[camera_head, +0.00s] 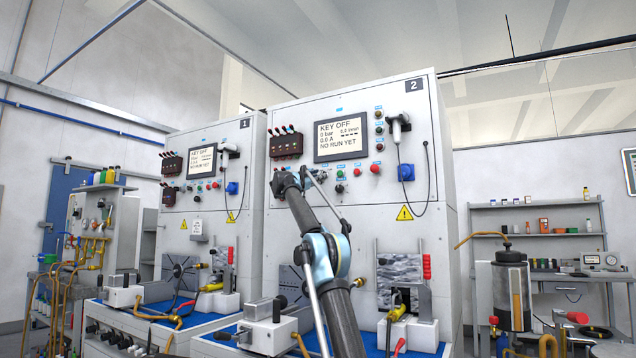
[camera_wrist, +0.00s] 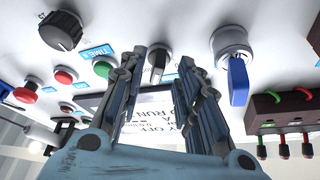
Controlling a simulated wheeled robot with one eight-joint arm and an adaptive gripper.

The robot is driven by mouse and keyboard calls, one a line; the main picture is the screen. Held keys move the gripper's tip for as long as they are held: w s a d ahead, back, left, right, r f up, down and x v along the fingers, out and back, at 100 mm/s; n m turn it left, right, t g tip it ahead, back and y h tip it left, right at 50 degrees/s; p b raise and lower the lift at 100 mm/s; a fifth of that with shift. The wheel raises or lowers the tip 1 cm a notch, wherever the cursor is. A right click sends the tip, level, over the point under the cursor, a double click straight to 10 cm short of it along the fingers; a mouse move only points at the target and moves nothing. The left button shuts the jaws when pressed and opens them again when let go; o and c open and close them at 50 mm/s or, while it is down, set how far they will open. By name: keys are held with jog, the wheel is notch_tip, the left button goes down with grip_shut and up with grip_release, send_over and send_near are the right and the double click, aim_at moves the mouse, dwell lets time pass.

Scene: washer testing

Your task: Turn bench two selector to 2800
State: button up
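Bench two (camera_head: 440,190) is the tall light-grey cabinet marked 2 in the head view. My gripper (camera_wrist: 160,65) is open in the wrist view, its two grey fingers pointing at the panel. A small dark selector knob (camera_wrist: 157,62) with a light pointer shows between the fingertips; contact is not visible. A larger black dial (camera_wrist: 62,30) sits at the upper left, apart from the fingers. In the head view my arm covers this part of the panel.
A key switch with a blue key (camera_wrist: 237,80) is right of the fingers. A green button (camera_wrist: 103,68) and red buttons (camera_wrist: 65,74) are left. The bench two display (camera_head: 340,140) reads KEY OFF, NO RUN YET. A fixture (camera_head: 400,270) stands below.

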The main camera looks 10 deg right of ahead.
jog(key=v, duration=1)
jog(key=shift+a+f, duration=0.1)
jog(key=shift+a, duration=0.05)
